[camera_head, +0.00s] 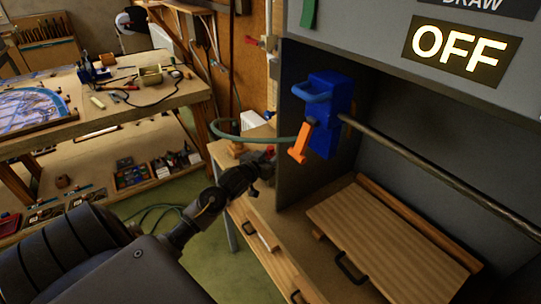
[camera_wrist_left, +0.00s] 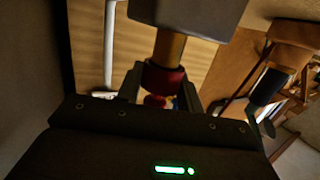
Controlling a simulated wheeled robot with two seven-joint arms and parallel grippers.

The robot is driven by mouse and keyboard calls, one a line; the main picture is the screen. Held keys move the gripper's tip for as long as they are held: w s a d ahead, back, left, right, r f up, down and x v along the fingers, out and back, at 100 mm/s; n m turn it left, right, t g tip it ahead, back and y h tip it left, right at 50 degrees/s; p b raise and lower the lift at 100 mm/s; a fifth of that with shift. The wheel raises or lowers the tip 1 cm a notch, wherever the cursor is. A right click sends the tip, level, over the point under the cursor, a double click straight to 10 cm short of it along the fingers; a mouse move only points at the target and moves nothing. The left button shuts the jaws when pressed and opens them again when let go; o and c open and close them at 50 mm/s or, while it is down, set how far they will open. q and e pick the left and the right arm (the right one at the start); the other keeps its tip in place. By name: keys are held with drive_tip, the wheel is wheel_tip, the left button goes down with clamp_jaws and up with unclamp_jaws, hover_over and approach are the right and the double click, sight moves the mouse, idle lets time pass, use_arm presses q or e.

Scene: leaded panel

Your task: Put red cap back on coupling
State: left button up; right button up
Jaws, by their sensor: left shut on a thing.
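My left gripper (camera_head: 264,166) is at the front left of the grey cabinet, below the blue unit; in the left wrist view its fingers (camera_wrist_left: 160,92) are shut on the red cap (camera_wrist_left: 165,78). The cap is in line with the brass-coloured coupling (camera_wrist_left: 169,48), which comes from a grey block (camera_wrist_left: 188,12). Cap and coupling end appear to meet, but I cannot tell whether the cap is seated. My right gripper is not in view.
The blue unit (camera_head: 325,105) has an orange lever (camera_head: 300,145) hanging down and a green hose (camera_head: 245,139) beside it. A metal rod (camera_head: 430,165) crosses the cabinet above a wooden board (camera_head: 375,235). A lit OFF sign (camera_head: 459,50) is above. A workbench (camera_head: 130,105) stands left.

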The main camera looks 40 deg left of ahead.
use_arm(q)
drive_tip(key=shift+f+b, duration=0.4)
drive_tip(key=shift+f, duration=0.6)
drive_tip(key=o, duration=1)
drive_tip(key=b+v, duration=0.2)
drive_tip(key=v, duration=0.9)
drive_tip(key=shift+w+d+f, duration=0.1)
drive_tip(key=shift+w+f, duration=0.05)
